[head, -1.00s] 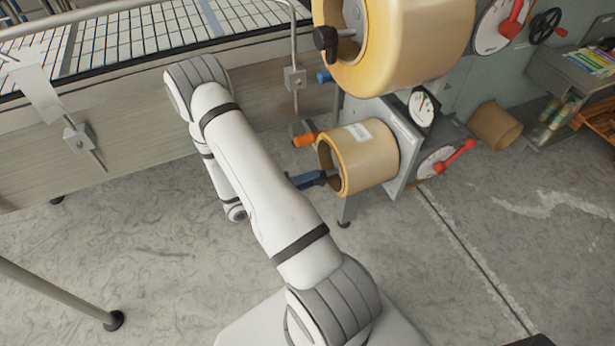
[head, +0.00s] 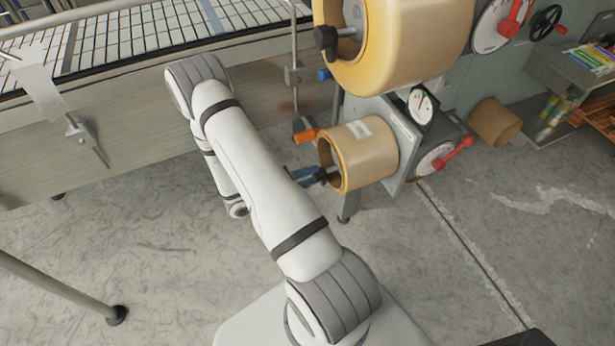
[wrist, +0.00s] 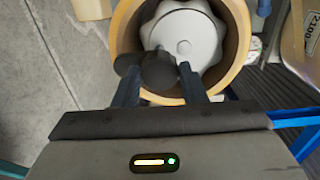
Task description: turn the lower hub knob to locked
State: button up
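The lower hub knob (wrist: 160,70) is dark and sits in front of a pale hub (wrist: 185,38) inside the lower tape roll (head: 368,155). In the wrist view my gripper (wrist: 160,77) has one finger on each side of the knob. The fingers are partly closed, with no clear gap to the knob, and seem shut on it. In the head view my gripper (head: 309,176) reaches the open left face of the roll, and the knob is mostly hidden. I cannot read the knob's lock state.
The large upper tape roll (head: 425,45) with its own black knob (head: 326,40) hangs above. An orange handle (head: 305,135) is just above my gripper. A conveyor (head: 110,135) stands at left. A gauge (head: 421,104) and a red-handled dial (head: 437,158) are at right.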

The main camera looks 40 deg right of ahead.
jog(key=o, duration=0.4)
jog(key=shift+o, duration=0.2)
jog(key=b+v, duration=0.1)
jog(key=v, duration=0.6)
jog(key=shift+w+a+b, duration=0.15)
jog(key=shift+a+b, duration=0.2)
jog(key=shift+b, duration=0.05)
jog(key=s+a+r+m+t+y, duration=0.2)
jog(key=r+m+y, duration=0.4)
jog(key=r+m, duration=0.3)
jog(key=s+a+r+m+t+y, duration=0.2)
jog(key=s+a+r+m+y, duration=0.3)
jog(key=r+m, duration=0.4)
jog(key=s+a+r+m+t+y, duration=0.3)
jog(key=r+m, duration=0.6)
jog(key=m, duration=0.6)
jog(key=a+y, duration=0.2)
jog(key=y, duration=0.1)
jog(key=shift+s+a+y, duration=0.25)
jog(key=shift+a+y, duration=0.05)
jog(key=shift+a, duration=0.1)
